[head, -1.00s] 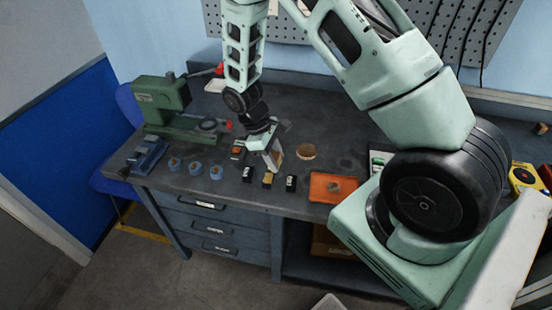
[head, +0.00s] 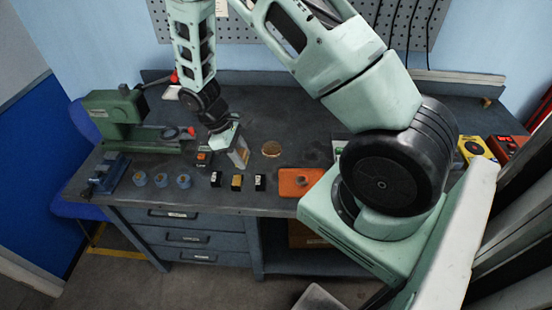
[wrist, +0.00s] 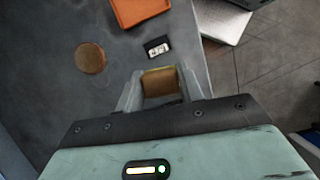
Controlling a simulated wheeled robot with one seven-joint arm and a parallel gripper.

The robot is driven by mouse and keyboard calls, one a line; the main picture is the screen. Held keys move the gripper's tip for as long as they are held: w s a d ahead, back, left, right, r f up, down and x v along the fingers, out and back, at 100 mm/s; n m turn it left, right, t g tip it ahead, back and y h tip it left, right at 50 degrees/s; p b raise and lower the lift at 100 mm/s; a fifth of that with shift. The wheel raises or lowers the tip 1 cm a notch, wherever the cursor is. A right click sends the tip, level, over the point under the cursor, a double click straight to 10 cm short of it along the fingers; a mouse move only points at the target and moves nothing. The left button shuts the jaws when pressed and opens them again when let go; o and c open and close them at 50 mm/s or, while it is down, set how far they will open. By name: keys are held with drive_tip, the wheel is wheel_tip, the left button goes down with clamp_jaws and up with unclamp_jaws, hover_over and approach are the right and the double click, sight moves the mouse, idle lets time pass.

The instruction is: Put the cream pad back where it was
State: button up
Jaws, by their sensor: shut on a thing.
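My gripper (head: 241,158) is over the front part of the bench, just behind a row of small blocks. In the wrist view my gripper (wrist: 162,85) is shut on a small flat piece, apparently the cream pad (wrist: 160,82). Its face looks brown in shadow, with a pale yellow edge. It is clear of the bench as far as I can tell. In the head view the piece is mostly hidden by the fingers. The place it came from is not marked in these views.
The row has a black block (head: 215,179), a yellow-topped block (head: 237,182) and another black block (head: 259,182). A cork disc (head: 271,149) and an orange tray (head: 291,189) lie to the right.

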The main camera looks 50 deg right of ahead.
drive_tip(key=d+b, duration=0.2)
drive_tip(key=d, duration=0.9)
drive_tip(key=n+b, duration=0.1)
drive_tip(key=b, duration=0.1)
hover_over(306, 152)
drive_tip(key=w+a, duration=0.1)
wheel_tip(306, 152, down, 10)
drive_tip(key=p, duration=0.3)
drive_tip(key=shift+f, duration=0.1)
drive_tip(key=shift+f, duration=0.15)
drive_tip(key=o, duration=0.9)
drive_tip(key=shift+o, duration=0.2)
